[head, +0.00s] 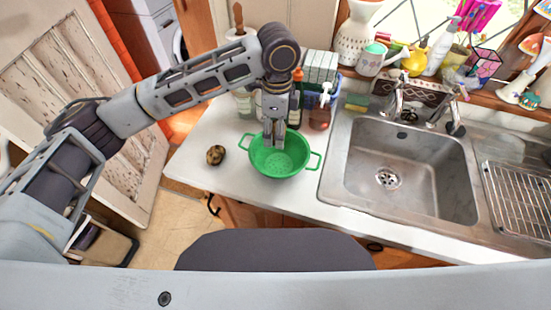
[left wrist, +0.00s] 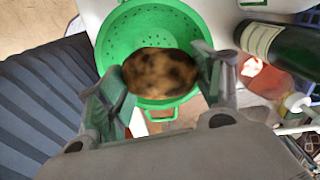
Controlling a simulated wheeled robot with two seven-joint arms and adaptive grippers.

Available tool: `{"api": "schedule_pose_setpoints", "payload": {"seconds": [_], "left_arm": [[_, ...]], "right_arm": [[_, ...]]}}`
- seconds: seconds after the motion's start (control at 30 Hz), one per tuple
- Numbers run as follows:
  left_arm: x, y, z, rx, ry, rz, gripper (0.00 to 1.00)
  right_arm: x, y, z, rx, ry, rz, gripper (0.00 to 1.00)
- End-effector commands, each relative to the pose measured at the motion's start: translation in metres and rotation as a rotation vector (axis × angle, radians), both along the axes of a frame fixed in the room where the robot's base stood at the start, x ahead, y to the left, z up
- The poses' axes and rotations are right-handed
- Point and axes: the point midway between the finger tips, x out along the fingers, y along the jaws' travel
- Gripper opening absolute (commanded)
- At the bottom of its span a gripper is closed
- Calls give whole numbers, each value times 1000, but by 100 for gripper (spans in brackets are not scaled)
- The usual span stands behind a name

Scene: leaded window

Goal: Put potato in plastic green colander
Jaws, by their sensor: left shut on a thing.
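The green plastic colander (head: 297,162) stands on the white counter left of the sink, and it also shows in the left wrist view (left wrist: 118,40). My left gripper (head: 275,142) points down over the colander. In the left wrist view, its fingers (left wrist: 165,82) are shut on a mottled brown potato (left wrist: 160,73), seen against the colander. The held potato is hidden behind the fingers in the head view. Whether it touches the colander is unclear. Another brown potato-like thing (head: 215,155) lies on the counter left of the colander. My right gripper is not in view.
A dark green bottle (left wrist: 285,47) and other bottles stand close behind the colander. A sponge (head: 357,102) lies right of them. The steel sink (head: 420,185) is at the right. The counter (head: 205,185) is clear at the front left.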

Motion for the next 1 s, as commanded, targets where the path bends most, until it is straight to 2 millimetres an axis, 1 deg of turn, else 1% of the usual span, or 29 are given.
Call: {"api": "schedule_pose_setpoints", "payload": {"seconds": [0.23,0.27,0.43,0.7,0.8,1.0], "left_arm": [[0,0,1,0,-1,0,41],[0,0,1,0,-1,0,69],[0,0,1,0,-1,0,91],[0,0,0,0,0,0,92],[0,0,1,0,0,0,92],[0,0,7,-1,-1,0,92]], "right_arm": [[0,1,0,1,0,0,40],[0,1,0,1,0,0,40],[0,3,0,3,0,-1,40],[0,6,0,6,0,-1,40],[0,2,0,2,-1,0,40],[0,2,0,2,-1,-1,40]]}}
